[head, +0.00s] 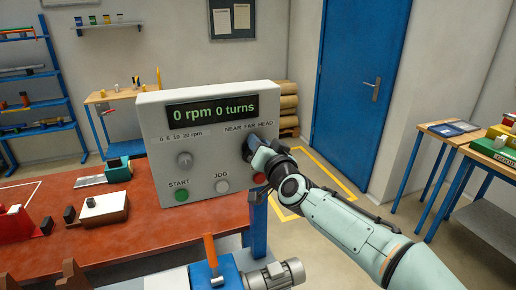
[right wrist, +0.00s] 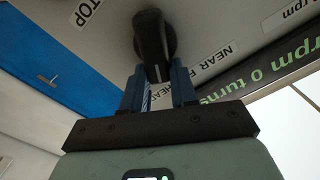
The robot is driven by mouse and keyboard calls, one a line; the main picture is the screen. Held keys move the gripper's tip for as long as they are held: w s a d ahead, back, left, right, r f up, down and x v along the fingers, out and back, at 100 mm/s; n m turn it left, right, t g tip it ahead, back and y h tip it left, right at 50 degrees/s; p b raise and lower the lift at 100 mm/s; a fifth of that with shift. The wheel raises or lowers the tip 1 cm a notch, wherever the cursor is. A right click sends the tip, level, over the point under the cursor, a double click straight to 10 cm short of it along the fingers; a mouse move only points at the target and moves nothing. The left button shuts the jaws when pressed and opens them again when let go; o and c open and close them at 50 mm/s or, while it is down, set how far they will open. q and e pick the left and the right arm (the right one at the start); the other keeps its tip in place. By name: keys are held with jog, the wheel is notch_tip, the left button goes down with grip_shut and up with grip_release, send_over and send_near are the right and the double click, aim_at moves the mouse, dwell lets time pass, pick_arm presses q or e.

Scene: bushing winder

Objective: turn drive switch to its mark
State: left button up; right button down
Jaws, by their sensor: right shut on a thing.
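The grey control box (head: 150,125) stands on the red-brown bench. Its display (head: 214,110) reads 0 rpm 0 turns. The drive switch is a black knob (right wrist: 153,40) under the label NEAR FAR HEAD (head: 248,126). My right gripper (right wrist: 158,75) is shut on this knob, with one blue finger on each side. In the head view my right gripper (head: 257,150) hides most of the knob. A white line shows on the knob in the right wrist view; which mark it points to I cannot tell. My left gripper is not in view.
The box also carries a grey speed knob (head: 184,159), a green START button (head: 181,196), a white JOG button (head: 222,186) and a red button (head: 259,179) close under my right gripper. A motor (head: 275,275) sits at the front. A blue door (head: 360,90) is behind.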

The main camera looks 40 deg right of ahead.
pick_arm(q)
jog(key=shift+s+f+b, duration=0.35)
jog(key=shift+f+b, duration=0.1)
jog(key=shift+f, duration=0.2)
pick_arm(e)
jog(key=shift+s+d+f+m, duration=0.1)
jog(key=shift+d+m, duration=0.05)
jog(key=shift+m, duration=0.55)
jog(key=shift+d+f+m, duration=0.1)
jog(key=shift+m, duration=0.6)
jog(key=c, duration=0.9)
grip_release()
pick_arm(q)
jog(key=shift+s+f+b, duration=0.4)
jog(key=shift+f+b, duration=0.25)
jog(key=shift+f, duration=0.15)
pick_arm(e)
jog(key=v, duration=1.3)
jog(key=shift+s, duration=0.15)
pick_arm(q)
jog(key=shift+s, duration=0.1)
